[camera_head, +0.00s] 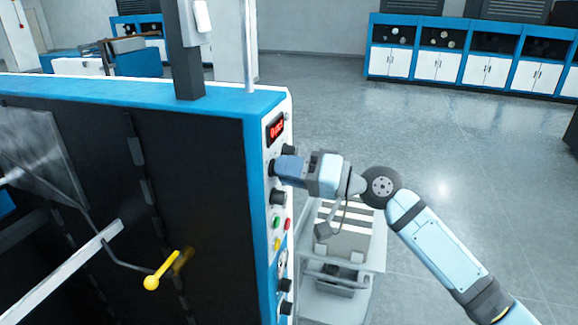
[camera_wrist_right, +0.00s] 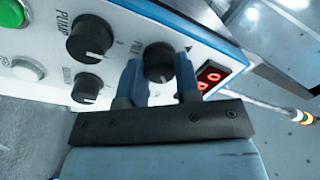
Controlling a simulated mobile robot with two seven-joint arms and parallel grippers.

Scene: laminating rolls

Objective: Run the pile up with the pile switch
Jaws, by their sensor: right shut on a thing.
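The pile switch (camera_wrist_right: 160,62) is a round black knob on the white control panel. In the right wrist view, part of a label beginning "PI" shows beside it. My right gripper (camera_wrist_right: 160,82) has its two blue fingers on either side of this knob and is shut on it. In the head view my right gripper (camera_head: 277,167) reaches the panel from the right, just below the red display (camera_head: 275,130), and hides much of the knob. The pile itself cannot be made out. My left gripper is not in view.
A black knob marked "PUMP" (camera_wrist_right: 90,38), a smaller black knob (camera_wrist_right: 87,88) and a green button (camera_wrist_right: 12,12) sit close by on the panel. A yellow-handled lever (camera_head: 160,270) stands out from the machine's dark side. Open floor lies to the right.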

